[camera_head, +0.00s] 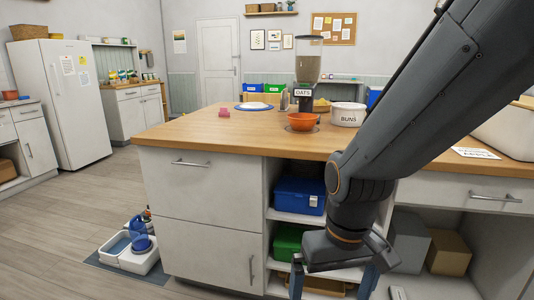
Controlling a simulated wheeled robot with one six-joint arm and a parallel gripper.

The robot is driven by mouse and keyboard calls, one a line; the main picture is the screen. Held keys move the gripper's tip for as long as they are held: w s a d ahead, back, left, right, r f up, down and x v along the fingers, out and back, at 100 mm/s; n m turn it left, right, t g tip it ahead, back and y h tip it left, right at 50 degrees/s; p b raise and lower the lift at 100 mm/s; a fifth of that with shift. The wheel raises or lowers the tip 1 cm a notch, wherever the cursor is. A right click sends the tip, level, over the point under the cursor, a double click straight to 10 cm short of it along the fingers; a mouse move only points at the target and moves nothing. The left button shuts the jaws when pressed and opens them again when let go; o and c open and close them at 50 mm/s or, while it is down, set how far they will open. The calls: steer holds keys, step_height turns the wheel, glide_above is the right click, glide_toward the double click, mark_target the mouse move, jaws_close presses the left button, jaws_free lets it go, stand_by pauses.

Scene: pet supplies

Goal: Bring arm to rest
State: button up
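My arm (430,110) comes in from the upper right and bends down in front of the kitchen island. My gripper (333,284) hangs low at the bottom of the view, pointing down, before the island's open shelves. Its two fingers are spread apart, with nothing visible held between them. The fingertips are near the lower edge of the view.
The island's wooden top (190,135) holds an orange bowl (302,121), an oats dispenser (308,62) and a buns tub (349,114). A blue box (300,194) and a green box (288,241) sit on shelves. Floor (60,230) at left is mostly clear.

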steer(key=s+d+r+m+p, duration=0.2)
steer(key=d+r+p, duration=0.5)
steer(key=r+p, duration=0.2)
steer(key=shift+d+h+p, duration=0.2)
steer(key=shift+h+p, duration=0.1)
steer(key=shift+p, duration=0.5)
